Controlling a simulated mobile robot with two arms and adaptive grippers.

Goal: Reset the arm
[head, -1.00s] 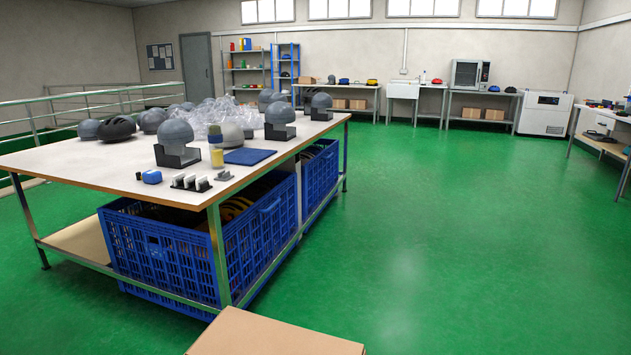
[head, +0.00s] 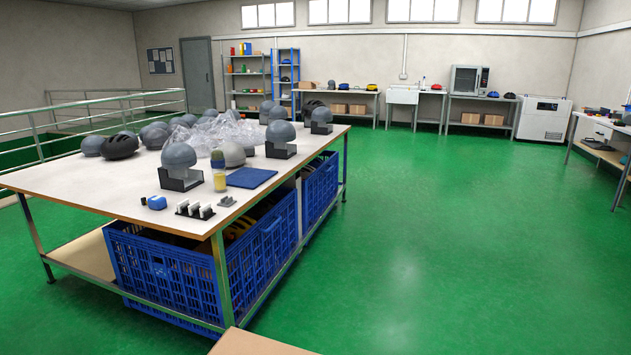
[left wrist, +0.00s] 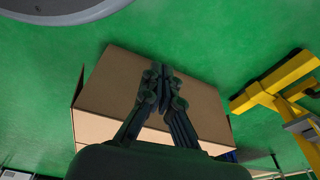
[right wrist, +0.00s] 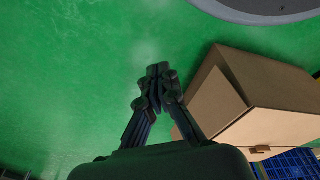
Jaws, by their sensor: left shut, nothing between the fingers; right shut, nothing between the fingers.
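My left gripper shows in the left wrist view (left wrist: 162,72), its fingers together and empty in front of a cardboard box (left wrist: 112,80). My right gripper shows in the right wrist view (right wrist: 157,70), its fingers together and empty over the green floor. The same cardboard box (right wrist: 275,90) is right of it there. Neither arm shows in the head view. I cannot tell how far each gripper is from the box.
A worktable (head: 90,185) holds grey headforms, a dark helmet (head: 120,146), clear plastic bags (head: 215,132) and a blue mat (head: 252,177). Blue crates (head: 165,275) stand under it. The box top (head: 255,343) shows at the bottom edge. Green floor (head: 430,240) is clear at right.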

